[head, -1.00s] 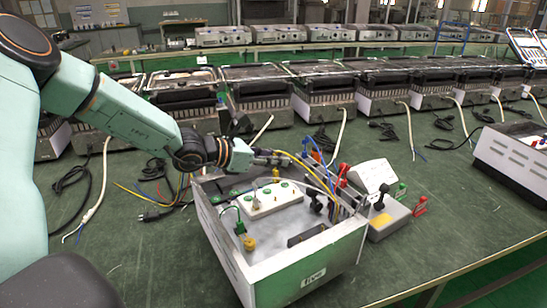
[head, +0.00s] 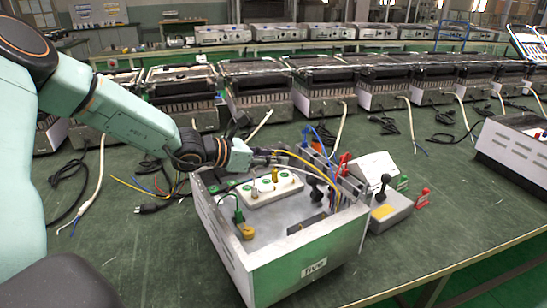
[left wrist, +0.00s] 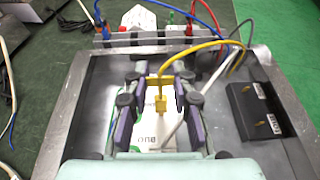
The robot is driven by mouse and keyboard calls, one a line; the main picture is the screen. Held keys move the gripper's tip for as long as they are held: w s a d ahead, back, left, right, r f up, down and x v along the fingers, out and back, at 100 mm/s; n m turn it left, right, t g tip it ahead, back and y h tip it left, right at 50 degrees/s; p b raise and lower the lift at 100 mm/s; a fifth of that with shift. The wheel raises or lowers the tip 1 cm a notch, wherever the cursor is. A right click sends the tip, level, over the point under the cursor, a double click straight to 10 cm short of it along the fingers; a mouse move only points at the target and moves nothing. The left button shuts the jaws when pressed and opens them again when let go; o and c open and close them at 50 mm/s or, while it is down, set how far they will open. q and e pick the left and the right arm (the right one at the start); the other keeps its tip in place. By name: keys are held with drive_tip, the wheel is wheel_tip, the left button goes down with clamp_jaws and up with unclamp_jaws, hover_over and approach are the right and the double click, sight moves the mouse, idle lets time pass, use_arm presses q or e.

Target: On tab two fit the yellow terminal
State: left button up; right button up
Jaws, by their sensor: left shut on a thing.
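My left gripper (head: 280,157) reaches into the open grey-white box marked "five" (head: 312,268), near its back. In the left wrist view its fingers (left wrist: 160,101) stand either side of the yellow terminal (left wrist: 161,82), which they hold. A yellow wire (left wrist: 222,47) arcs from it to the right. In the head view the terminal is hard to make out at the fingertips. A white block (head: 262,199) with green-ringed tabs lies in the box below the gripper. A yellow post (head: 275,175) stands on it. Tab numbers are not readable. My right gripper does not show.
A black block (left wrist: 258,110) lies right in the box. Red and blue wires (left wrist: 207,12) cross the back divider (left wrist: 125,42). A grey box with a yellow patch (head: 390,214) stands to the right. Appliances with loose cords line the bench behind. Bare green bench lies front right.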

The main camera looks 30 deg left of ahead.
sight(273, 170)
use_arm(q)
drive_tip(key=shift+b, duration=0.4)
idle(1.1)
drive_tip(key=shift+f+b, duration=1.3)
drive_tip(key=shift+f, duration=0.05)
drive_tip(key=o, duration=0.8)
drive_tip(key=shift+o, duration=0.2)
wheel_tip(273, 170, up, 10)
idle(0.6)
drive_tip(key=shift+s+f, duration=0.1)
idle(0.6)
